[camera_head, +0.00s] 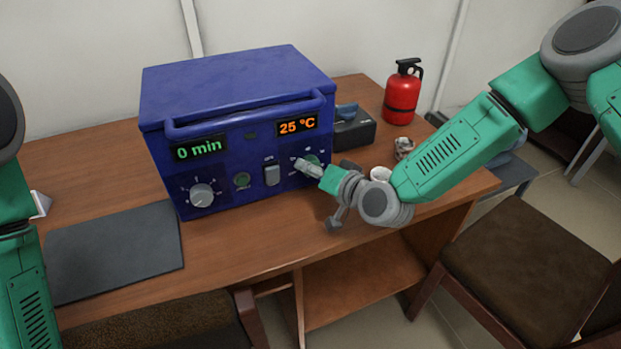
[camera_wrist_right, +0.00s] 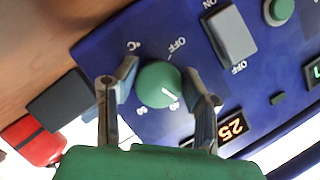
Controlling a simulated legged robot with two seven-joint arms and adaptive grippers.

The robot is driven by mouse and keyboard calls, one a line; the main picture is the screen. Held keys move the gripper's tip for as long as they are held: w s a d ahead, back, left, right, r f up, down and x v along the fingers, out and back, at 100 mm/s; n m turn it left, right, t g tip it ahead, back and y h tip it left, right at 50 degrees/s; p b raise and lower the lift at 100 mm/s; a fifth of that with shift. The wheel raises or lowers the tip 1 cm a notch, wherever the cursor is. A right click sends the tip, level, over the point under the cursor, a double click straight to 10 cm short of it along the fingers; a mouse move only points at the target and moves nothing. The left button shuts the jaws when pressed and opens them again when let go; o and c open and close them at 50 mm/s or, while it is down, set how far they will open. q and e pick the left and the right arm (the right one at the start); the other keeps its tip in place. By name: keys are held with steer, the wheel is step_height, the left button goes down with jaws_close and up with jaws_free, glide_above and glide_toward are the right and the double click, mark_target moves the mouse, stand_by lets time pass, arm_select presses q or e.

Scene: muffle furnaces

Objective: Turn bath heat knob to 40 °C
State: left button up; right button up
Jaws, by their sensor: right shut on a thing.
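The blue bath (camera_head: 235,85) stands on the desk with its front panel facing me. Its green display reads 0 min and its orange temperature display (camera_head: 297,123) reads 25 °C. The green heat knob (camera_wrist_right: 160,85) shows in the right wrist view, with its white pointer line aimed to the lower right at the scale figures. My right gripper (camera_head: 309,168) is shut on this knob, one finger on each side. In the head view the gripper hides most of the knob. My left arm shows at the left edge, its gripper out of view.
A grey switch (camera_head: 272,173), a green button (camera_head: 242,180) and a grey dial (camera_head: 202,195) lie left of the knob. A dark box (camera_head: 354,131) and a red extinguisher (camera_head: 402,95) stand to the right. A dark mat (camera_head: 115,250) covers the desk's left front.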

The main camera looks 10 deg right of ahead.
steer(key=shift+w+d+r+m+t+y+b, duration=0.15)
steer(key=shift+m+y+b, duration=0.25)
steer(key=shift+m+b, duration=0.45)
steer(key=shift+w+d+r+m+t+y+b, duration=0.15)
steer(key=shift+m+y+b, duration=0.25)
steer(key=shift+m+b, duration=0.45)
steer(key=shift+a, duration=0.1)
steer(key=o, duration=1.1)
steer(key=shift+s, duration=0.1)
steer(key=shift+o, duration=0.2)
steer(key=shift+f, duration=0.2)
steer(key=shift+s, duration=0.1)
